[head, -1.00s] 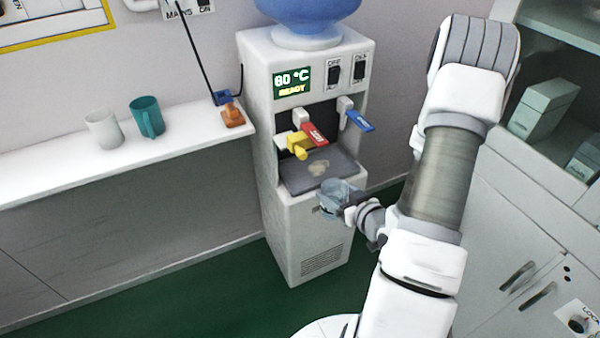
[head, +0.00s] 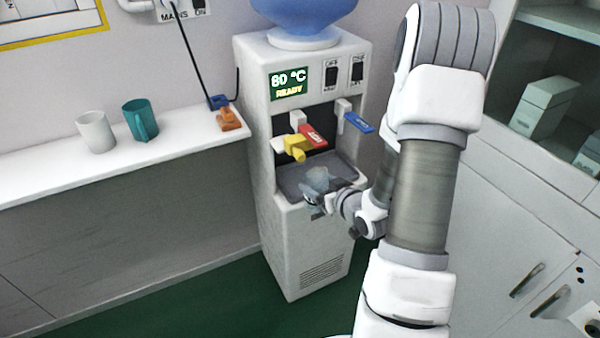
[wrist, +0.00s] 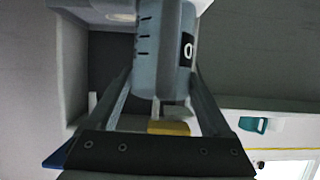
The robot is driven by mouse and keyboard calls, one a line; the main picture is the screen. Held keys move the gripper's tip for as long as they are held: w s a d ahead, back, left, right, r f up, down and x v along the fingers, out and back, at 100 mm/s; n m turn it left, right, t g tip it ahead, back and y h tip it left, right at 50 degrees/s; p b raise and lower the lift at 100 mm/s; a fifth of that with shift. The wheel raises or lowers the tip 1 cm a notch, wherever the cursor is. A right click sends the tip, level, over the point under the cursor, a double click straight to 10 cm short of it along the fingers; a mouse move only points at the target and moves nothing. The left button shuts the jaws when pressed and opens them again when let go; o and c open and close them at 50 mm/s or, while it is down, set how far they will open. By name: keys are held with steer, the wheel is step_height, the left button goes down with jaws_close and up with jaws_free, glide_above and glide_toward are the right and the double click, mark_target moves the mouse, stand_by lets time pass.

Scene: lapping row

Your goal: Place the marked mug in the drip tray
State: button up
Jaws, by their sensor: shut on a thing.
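The marked mug (wrist: 165,55) is grey-blue, with dark graduation lines and a black label bearing a white O. My gripper (wrist: 163,92) is shut on it, one finger on each side. In the head view the mug (head: 317,180) is small and pale blue, at the front part of the drip tray (head: 289,184). My gripper (head: 318,201) reaches it from the front right and partly hides it. The drip tray is a dark grey shelf in the dispenser's recess. I cannot tell whether the mug touches the tray.
The water dispenser (head: 311,258) has a red tap (head: 313,136), a yellow lever (head: 295,148) and a blue tap (head: 358,122) above the tray. A white mug (head: 96,132) and a teal mug (head: 140,120) stand on the left shelf. Cabinets are at right.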

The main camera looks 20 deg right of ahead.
steer(key=shift+r+b+x, duration=0.2)
steer(key=shift+b+x, duration=0.6)
steer(key=shift+x, duration=2.1)
steer(key=shift+r+b+x, duration=0.25)
steer(key=shift+b+x, duration=0.5)
steer(key=shift+x, duration=2.2)
steer(key=shift+w, duration=0.2)
steer(key=shift+f, duration=0.15)
steer(key=o, duration=1.4)
